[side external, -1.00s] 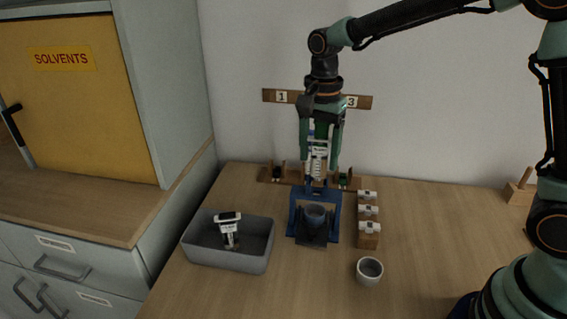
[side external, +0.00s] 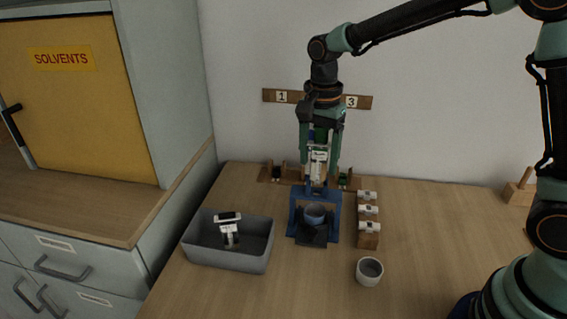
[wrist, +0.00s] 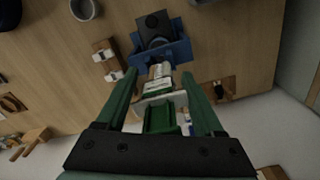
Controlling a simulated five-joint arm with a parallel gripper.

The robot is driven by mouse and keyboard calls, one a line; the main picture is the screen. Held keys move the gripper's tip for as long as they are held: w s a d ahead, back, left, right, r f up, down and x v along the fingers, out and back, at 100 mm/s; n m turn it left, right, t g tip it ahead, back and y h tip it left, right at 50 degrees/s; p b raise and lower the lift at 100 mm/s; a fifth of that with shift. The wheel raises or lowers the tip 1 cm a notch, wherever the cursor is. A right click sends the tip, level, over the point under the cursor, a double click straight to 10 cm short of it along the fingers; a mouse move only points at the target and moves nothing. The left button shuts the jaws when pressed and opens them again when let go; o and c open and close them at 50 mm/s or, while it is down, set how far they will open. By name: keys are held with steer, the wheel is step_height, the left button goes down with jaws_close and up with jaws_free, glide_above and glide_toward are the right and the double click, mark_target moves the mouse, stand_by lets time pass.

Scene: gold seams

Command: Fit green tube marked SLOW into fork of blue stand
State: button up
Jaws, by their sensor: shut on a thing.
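My gripper (side external: 318,168) is shut on a pale tube (side external: 319,154) with a white label, held roughly upright just above the blue stand. The label's word is too small to read. In the wrist view, the tube (wrist: 159,84) shows a green band between the two green fingers of my gripper (wrist: 160,88). The blue stand (side external: 296,222) is on the bench below the tube and also shows in the wrist view (wrist: 178,52).
A grey bin (side external: 232,262) at left holds a white piece with a dark top (side external: 228,226). A wooden block (side external: 368,242) with white-capped tubes stands close right of the stand. A pale cup (side external: 369,272) is in front. A wooden rack (side external: 266,174) lies behind.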

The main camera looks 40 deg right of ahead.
steer(key=shift+f, duration=0.9)
stand_by(1.1)
steer(key=o, duration=1.4)
steer(key=c, duration=0.3)
steer(key=shift+r, duration=0.1)
steer(key=shift+r, duration=6.45)
steer(key=shift+r, duration=0.1)
